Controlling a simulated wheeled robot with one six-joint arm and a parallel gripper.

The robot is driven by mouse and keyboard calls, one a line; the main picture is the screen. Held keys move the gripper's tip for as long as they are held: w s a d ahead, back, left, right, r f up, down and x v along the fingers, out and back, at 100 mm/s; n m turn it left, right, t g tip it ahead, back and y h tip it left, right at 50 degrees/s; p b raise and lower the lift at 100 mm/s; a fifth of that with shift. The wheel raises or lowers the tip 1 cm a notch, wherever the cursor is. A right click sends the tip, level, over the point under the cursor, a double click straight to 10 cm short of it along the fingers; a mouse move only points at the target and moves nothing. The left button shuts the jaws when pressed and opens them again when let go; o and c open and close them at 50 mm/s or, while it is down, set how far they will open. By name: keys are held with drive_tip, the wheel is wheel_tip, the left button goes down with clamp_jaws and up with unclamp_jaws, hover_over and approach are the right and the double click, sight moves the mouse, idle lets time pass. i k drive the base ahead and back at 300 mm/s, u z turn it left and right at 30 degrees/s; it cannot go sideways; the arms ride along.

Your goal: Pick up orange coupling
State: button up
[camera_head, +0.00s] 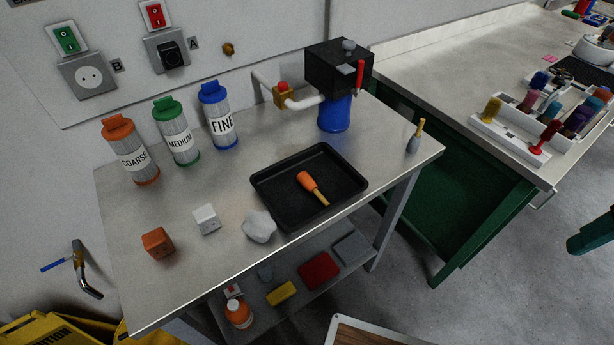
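An orange piece with a tan, narrower end (309,184) lies in the black tray (262,196) on the metal table. It looks like the orange coupling, and it lies at a slant with its tan end toward the lower right. A small orange block (157,242) sits near the table's front left; its exact kind is hard to tell. My gripper is not in view.
The metal table (190,275) also holds three labelled canisters (180,137), a white block (206,219), a crumpled white cloth (258,226), a black-and-blue device (338,75) and a small brush-like item (416,137). A lower shelf (262,312) holds several items. A workbench (440,85) stands right.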

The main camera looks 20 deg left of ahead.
sight(304, 178)
drive_tip(key=z, duration=1.05)
drive_tip(key=k, duration=0.8)
drive_tip(key=u, duration=1.1)
